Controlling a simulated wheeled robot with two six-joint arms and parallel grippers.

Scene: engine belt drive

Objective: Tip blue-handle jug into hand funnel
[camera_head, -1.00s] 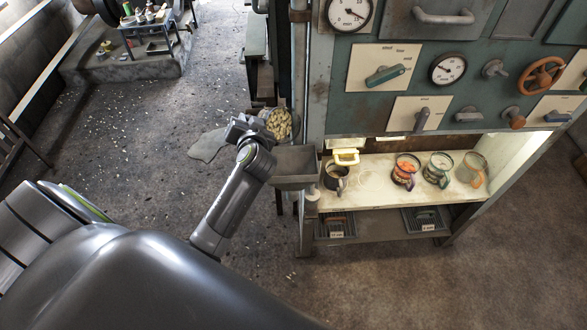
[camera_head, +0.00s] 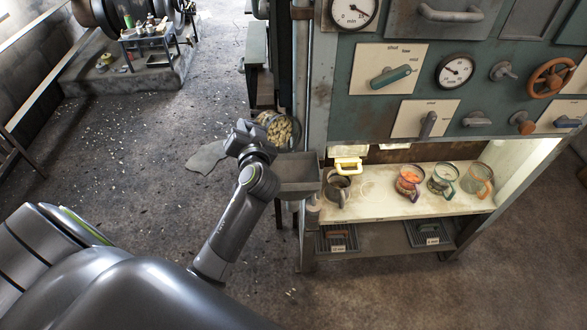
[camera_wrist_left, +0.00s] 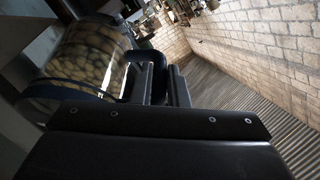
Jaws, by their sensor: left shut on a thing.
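The blue-handle jug is a clear jug full of pale, bean-like pieces, in the head view (camera_head: 279,129) and large at the upper left of the left wrist view (camera_wrist_left: 82,58). My left gripper (camera_wrist_left: 163,84) is shut on its dark blue handle. In the head view the same gripper (camera_head: 258,130) is beside the jug, partly hiding it. The hand funnel looks to be the grey square hopper (camera_head: 297,173) at the left end of the cabinet, just below the jug in the picture. Its inside shows no clear contents. My right gripper is out of view.
A pale shelf (camera_head: 375,200) holds several jugs, including a grey one (camera_head: 338,188) and one with orange contents (camera_head: 409,181). The floor at left is open.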

